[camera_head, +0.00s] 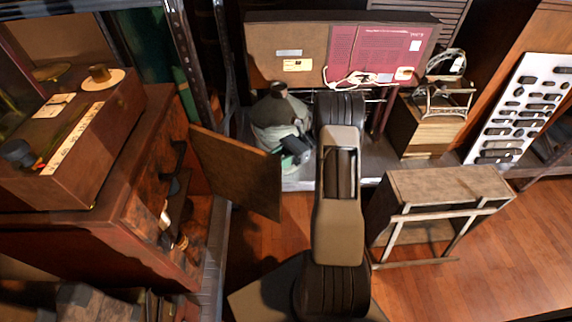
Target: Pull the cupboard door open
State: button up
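The wooden cupboard (95,228) stands at the left, with a reddish-brown body. Its brown door panel (235,172) stands swung out from the front, clearly open, with its free edge toward the middle of the view. Small items show in the dark opening behind the door's hinge side. My arm rises through the middle, to the right of the door and apart from it in the picture. I cannot make out my gripper's fingers; dark parts just beyond the door's free edge may belong to it. Whether anything touches the door's far face is hidden.
A brown case (75,135) lies on the cupboard. A small wooden table (445,186) stands at the right on the wood floor. A red and brown display board (345,52) stands at the back. A white board with dark pieces (522,108) leans at the far right.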

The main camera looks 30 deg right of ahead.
jog(key=s+a+r+p, duration=0.1)
jog(key=s+r, duration=0.2)
jog(key=s, duration=0.4)
jog(key=shift+s+a+p, duration=0.25)
jog(key=shift+s+p, duration=0.1)
jog(key=shift+p, duration=0.05)
jog(key=shift+f, duration=0.1)
